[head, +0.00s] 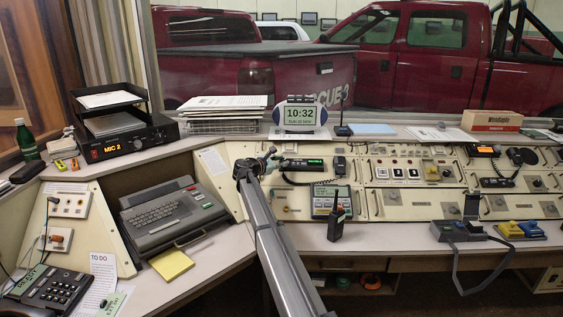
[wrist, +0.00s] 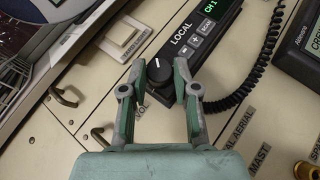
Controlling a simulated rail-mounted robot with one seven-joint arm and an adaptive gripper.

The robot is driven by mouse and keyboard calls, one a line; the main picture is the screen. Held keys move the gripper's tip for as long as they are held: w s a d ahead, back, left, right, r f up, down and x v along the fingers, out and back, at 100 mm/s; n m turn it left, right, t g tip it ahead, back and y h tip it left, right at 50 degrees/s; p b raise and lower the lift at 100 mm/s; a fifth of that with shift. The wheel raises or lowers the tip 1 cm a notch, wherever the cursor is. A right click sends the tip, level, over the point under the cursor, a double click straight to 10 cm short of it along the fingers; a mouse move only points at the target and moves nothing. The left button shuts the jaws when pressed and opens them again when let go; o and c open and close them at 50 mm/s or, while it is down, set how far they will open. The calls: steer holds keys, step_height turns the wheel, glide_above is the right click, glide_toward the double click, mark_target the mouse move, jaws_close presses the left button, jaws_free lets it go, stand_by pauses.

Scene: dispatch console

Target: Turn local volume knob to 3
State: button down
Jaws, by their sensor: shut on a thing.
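The local volume knob (wrist: 158,71) is a black round knob with a white pointer line, at the end of a black radio unit labelled LOCAL in the wrist view. The radio unit (wrist: 200,38) has a lit green display reading CH 1, and it also shows in the head view (head: 302,164). My gripper (wrist: 159,67) has its teal and grey fingers on both sides of the knob, shut on it. In the head view my gripper (head: 266,160) is at the radio's left end and hides the knob. Scale numbers around the knob are not readable.
A coiled black cord (wrist: 250,75) runs beside the radio. Panel handles (wrist: 65,97) and a beige switch plate (wrist: 122,38) lie left of my gripper. A handheld radio (head: 336,220) stands right of my arm.

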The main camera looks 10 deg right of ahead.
steer(key=shift+w+a+r+m+g+h+p, duration=0.1)
steer(key=shift+w+m+g+h+p, duration=0.15)
steer(key=shift+m+g, duration=0.65)
steer(key=shift+s+m, duration=0.1)
steer(key=shift+m, duration=0.2)
steer(key=c, duration=1.2)
jaws_free()
steer(key=shift+o, duration=0.2)
steer(key=v, duration=1.2)
